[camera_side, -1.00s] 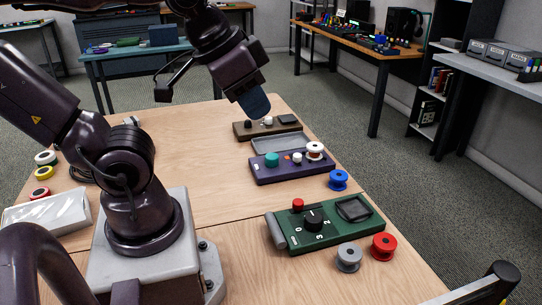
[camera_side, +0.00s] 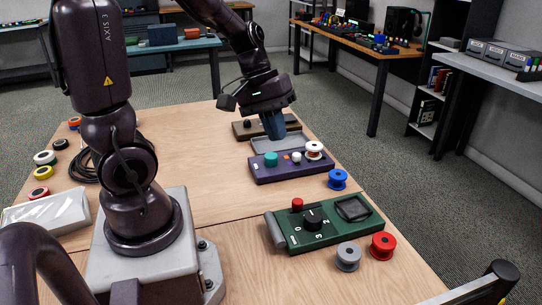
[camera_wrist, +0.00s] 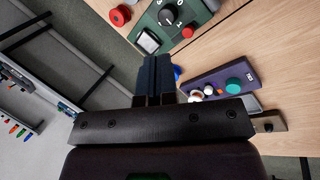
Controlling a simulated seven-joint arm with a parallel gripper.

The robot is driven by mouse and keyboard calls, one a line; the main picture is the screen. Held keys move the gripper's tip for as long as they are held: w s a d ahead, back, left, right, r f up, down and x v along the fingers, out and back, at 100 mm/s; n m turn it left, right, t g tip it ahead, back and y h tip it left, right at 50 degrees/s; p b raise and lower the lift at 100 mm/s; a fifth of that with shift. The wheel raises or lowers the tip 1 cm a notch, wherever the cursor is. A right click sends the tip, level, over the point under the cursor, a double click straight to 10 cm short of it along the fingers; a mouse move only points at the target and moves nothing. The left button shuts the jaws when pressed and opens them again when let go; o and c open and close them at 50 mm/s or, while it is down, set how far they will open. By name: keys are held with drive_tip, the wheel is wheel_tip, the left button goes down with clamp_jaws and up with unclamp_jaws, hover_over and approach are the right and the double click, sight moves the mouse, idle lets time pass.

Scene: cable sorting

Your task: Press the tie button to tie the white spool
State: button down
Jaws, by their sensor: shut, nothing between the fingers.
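The white spool (camera_side: 314,150) sits on the right end of the purple box (camera_side: 265,177). The box also carries a large teal button (camera_side: 271,159) and a small white button (camera_side: 296,158); which one is the tie button cannot be told. In the wrist view the purple box (camera_wrist: 195,79) is right of the fingers, with the teal button (camera_wrist: 233,85) and white spool (camera_wrist: 196,96) visible. My gripper (camera_side: 275,136) is shut and empty, pointing down above the back of the purple box. It also shows in the wrist view (camera_wrist: 156,57).
A green box (camera_side: 290,239) with a dial and red button stands in front. Blue (camera_side: 338,180), grey (camera_side: 348,258) and red (camera_side: 384,246) spools stand near the right table edge. A brown box (camera_side: 240,130) is behind my gripper.

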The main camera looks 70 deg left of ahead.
drive_tip(key=w+a+f+n+t, duration=0.2)
drive_tip(key=w+a+f+n, duration=0.1)
drive_tip(key=a+f+n, duration=0.4)
drive_tip(key=n+t+y, duration=0.4)
drive_tip(key=n+y, duration=0.1)
drive_tip(key=n, duration=0.6)
hover_over(271, 156)
wheel_tip(271, 156, down, 2)
drive_tip(key=shift+f, duration=0.1)
drive_tip(key=shift+f, duration=4.4)
drive_tip(key=shift+d+f, duration=0.1)
drive_tip(key=shift+f, duration=0.3)
